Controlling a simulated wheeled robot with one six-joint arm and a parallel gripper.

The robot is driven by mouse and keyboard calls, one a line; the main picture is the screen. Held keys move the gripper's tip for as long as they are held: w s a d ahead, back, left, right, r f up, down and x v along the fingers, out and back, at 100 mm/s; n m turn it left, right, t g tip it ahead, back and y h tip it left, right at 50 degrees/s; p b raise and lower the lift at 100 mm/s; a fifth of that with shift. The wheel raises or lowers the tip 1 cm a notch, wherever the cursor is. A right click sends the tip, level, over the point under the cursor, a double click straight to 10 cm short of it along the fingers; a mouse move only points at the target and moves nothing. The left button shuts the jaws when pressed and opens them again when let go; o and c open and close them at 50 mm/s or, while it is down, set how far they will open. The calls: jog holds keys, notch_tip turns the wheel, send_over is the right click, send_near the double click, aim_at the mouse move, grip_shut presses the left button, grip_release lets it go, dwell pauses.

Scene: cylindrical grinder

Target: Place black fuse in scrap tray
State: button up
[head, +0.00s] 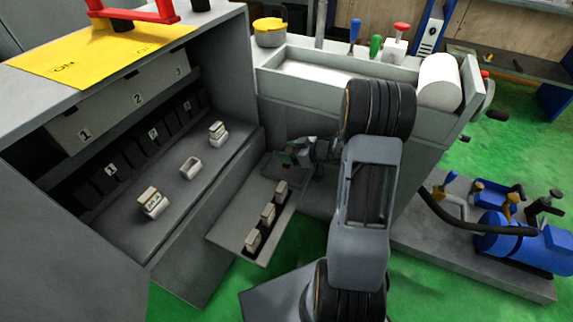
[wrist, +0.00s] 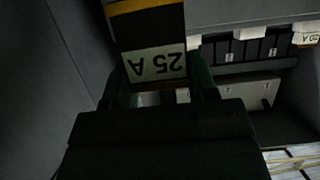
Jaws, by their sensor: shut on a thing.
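My gripper (head: 290,156) is low in front of the grey cabinet, just beyond the far end of a low grey tray, in the head view. In the wrist view my gripper (wrist: 158,88) is shut on a black fuse (wrist: 150,28), which has a yellow band and a pale label reading "25 A" upside down. The fuse sits between the two dark green fingers; its lower end is hidden by the gripper. In the head view the held fuse is too small to make out. I cannot tell which container is the scrap tray.
The low grey tray (head: 229,239) holds three pale fuses in a row. The open fuse cabinet (head: 85,107) has numbered slots and several pale pieces on its ledge. A long bin (head: 330,72) tops the machine. A blue pump (head: 520,240) stands at right.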

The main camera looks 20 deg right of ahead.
jog(key=w+f+b, duration=0.1)
jog(key=f, duration=0.1)
jog(key=w+f+b, duration=0.1)
jog(key=f, duration=0.2)
jog(key=w+f+b, duration=0.1)
jog(key=f+b, duration=0.1)
jog(key=shift+w+d+f, duration=0.25)
jog(key=shift+d, duration=0.1)
jog(key=shift+r, duration=0.1)
jog(key=o, duration=1)
jog(key=shift+c, duration=0.2)
